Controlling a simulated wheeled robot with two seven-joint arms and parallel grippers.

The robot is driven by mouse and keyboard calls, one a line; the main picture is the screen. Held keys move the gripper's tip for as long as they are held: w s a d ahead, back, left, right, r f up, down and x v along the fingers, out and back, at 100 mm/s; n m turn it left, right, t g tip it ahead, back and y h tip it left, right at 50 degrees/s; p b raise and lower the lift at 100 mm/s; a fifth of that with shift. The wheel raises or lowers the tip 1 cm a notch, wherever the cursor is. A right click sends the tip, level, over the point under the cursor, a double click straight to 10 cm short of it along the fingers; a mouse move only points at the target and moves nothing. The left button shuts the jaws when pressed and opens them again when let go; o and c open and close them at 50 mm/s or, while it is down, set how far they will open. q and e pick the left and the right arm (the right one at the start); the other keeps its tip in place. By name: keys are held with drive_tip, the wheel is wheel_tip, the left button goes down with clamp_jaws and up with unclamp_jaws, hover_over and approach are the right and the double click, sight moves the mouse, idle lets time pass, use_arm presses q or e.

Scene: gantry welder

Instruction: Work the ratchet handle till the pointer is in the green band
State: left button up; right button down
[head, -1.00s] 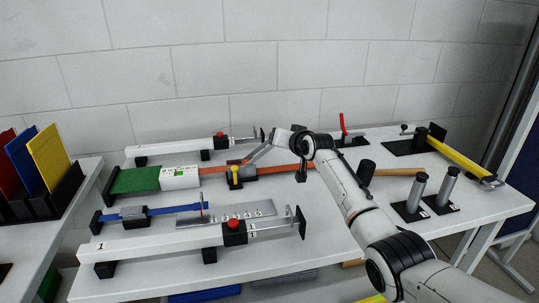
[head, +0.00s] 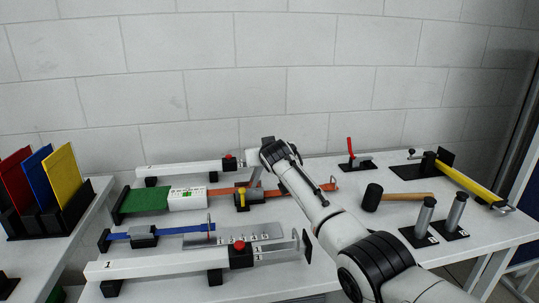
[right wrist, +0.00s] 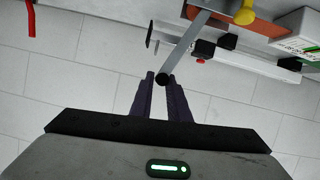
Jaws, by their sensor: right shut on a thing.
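The ratchet handle is a flat grey lever (right wrist: 190,40) with a dark round grip at its end. My right gripper (right wrist: 162,77) is shut on that dark end in the right wrist view. In the head view the lever (head: 256,176) stands steeply up from the ratchet (head: 243,200) on the orange strap (head: 300,188), and my right arm hides its top. A yellow knob shows on the ratchet (right wrist: 245,14). The white gauge box (head: 187,199) has a small green mark on its face and joins a green strap (head: 143,201). Its pointer is too small to read. My left gripper is not in view.
White beams with red buttons lie behind (head: 185,170) and in front (head: 170,262). A blue strap (head: 185,230) runs before the ratchet. A mallet (head: 405,196), two grey posts, a red-handled clamp (head: 352,155) and a yellow bar (head: 468,182) stand right.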

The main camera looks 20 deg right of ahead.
drive_tip(key=shift+s+a+f, duration=0.1)
drive_tip(key=shift+a+f, duration=0.25)
drive_tip(key=shift+f, duration=0.1)
drive_tip(key=c, duration=1.8)
unclamp_jaws()
drive_tip(key=shift+o, duration=0.3)
drive_tip(key=shift+r, duration=0.15)
drive_tip(key=shift+d+r, duration=0.1)
drive_tip(key=shift+d, duration=0.05)
drive_tip(key=shift+p+v, duration=0.4)
drive_tip(key=shift+v, duration=0.45)
drive_tip(key=v, duration=0.8)
drive_tip(key=shift+s, duration=0.2)
